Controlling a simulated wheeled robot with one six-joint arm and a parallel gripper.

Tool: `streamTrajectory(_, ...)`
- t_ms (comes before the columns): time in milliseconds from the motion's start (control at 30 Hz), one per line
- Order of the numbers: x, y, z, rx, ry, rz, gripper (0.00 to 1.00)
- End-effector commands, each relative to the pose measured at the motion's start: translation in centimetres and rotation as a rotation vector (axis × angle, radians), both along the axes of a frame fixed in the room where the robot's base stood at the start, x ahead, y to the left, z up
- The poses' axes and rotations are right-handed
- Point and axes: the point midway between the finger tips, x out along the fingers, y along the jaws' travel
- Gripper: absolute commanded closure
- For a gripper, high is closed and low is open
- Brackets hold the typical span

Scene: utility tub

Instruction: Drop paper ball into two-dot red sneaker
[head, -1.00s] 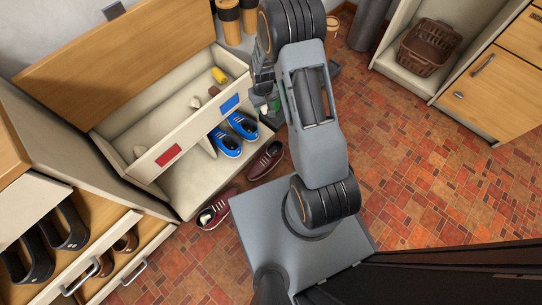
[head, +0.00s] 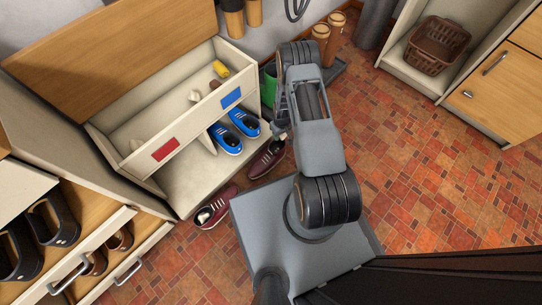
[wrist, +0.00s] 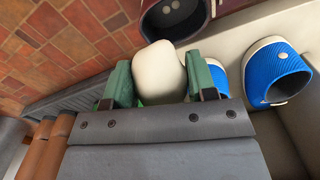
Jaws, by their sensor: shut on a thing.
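My gripper (wrist: 160,82) has green fingers and is shut on a whitish rounded paper ball (wrist: 158,72) in the wrist view. In the head view my gripper (head: 281,132) is partly hidden by my arm, just above and right of a dark red sneaker (head: 267,158) on the floor. That sneaker's heel and opening show at the top of the wrist view (wrist: 192,22), beyond the ball, with two pale dots. The ball appears outside the shoe. Another dark red sneaker (head: 213,209) lies further left with something pale inside; its dots cannot be made out.
Blue sneakers (head: 243,122) stand on the lower shelf of the open bench (head: 190,135), beside the red sneaker. The bench's upper tray holds small items, including a yellow one (head: 221,70). A dark tray with tan boots (head: 321,40) is behind my arm. Floor at right is clear.

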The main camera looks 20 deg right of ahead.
Motion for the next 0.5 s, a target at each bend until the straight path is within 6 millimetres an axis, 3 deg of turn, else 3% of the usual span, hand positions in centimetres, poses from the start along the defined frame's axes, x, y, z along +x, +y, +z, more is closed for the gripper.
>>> streamTrajectory(200,0.0,0.0,-2.8,0.0,0.0,0.0,0.7)
streamTrajectory(500,0.0,0.0,-3.8,0.0,0.0,0.0,0.7)
